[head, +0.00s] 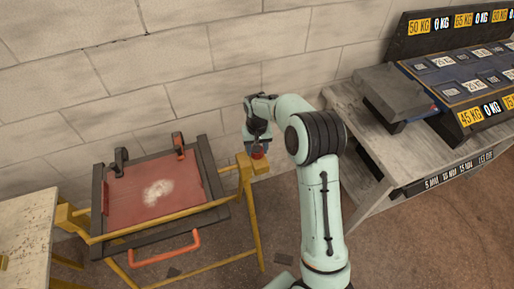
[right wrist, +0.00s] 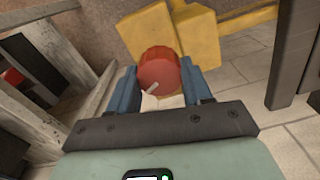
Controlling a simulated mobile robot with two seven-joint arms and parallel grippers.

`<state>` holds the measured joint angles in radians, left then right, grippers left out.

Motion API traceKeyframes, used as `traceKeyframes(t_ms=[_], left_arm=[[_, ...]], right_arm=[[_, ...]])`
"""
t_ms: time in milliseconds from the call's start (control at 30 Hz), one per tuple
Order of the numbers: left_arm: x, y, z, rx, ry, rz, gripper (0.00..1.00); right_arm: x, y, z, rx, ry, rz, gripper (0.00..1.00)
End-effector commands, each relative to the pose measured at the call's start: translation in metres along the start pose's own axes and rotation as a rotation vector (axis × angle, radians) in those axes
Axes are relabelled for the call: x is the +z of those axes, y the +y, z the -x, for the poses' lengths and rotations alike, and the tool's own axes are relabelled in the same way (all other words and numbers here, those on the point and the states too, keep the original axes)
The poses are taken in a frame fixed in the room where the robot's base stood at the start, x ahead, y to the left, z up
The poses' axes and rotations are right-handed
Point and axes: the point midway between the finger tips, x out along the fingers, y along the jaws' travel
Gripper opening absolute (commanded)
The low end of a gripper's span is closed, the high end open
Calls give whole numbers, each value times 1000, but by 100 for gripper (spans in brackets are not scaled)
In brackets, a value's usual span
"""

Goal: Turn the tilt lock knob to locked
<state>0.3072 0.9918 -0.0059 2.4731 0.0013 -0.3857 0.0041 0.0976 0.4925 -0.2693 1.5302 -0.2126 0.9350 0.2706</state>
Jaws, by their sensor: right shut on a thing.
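The tilt lock knob (right wrist: 159,72) is a round red knob with a white pointer line, set on a yellow block of the frame stand. In the right wrist view the pointer runs toward the lower left. My right gripper (right wrist: 160,82) has its two blue fingers on either side of the knob, shut on it. In the head view the knob (head: 258,154) is small and partly hidden below my right gripper (head: 257,145), at the stand's right corner. Any lock markings are too small or hidden to read. My left gripper is not in view.
The yellow stand (head: 252,215) carries a dark tilting frame with a red panel (head: 150,190), two clamps and an orange handle (head: 165,250). A grey bench (head: 365,135) with a weight rack stands right. A pale table (head: 28,235) is at left. A block wall is behind.

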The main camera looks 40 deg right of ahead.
Motion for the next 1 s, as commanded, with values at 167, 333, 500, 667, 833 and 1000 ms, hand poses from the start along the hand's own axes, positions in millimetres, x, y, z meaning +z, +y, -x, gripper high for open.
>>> traceKeyframes(t_ms=[167,333,500,667,833,1000], left_arm=[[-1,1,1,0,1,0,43],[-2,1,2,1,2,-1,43],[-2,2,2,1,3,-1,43],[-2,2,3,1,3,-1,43],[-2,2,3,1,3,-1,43],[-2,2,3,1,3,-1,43]], right_arm=[[-1,0,1,0,3,-152,19],[-1,0,1,-1,3,-272,19],[-1,0,1,-1,3,-357,19],[-1,0,1,-1,3,-407,19],[-1,0,1,-1,3,-429,19],[-1,0,1,-2,3,-435,19]])
